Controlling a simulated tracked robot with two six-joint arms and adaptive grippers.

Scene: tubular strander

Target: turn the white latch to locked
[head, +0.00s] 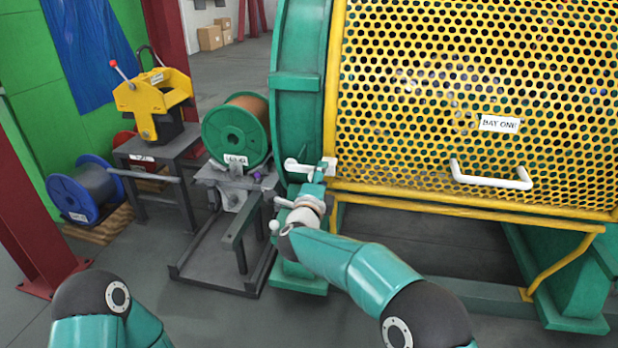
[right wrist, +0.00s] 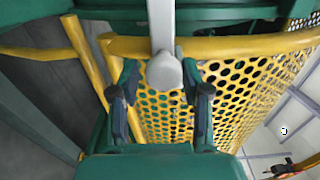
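The white latch (head: 303,166) sits at the left edge of the yellow perforated guard, beside the green ring housing. Its bar lies roughly level in the head view. In the right wrist view the pale latch bar (right wrist: 163,68) comes down from the top and ends in a rounded knob between my fingertips. My right gripper (head: 313,181) is right at the latch, with its fingers apart on either side of the bar. A narrow gap shows on the left side; contact on the right side is unclear. My left gripper is out of view.
The yellow perforated guard (head: 420,100) has a white handle (head: 490,177) and a "BAY ONE" label. A yellow frame rail (head: 450,205) runs below it. A green spool (head: 235,135) stands on a grey stand to the left.

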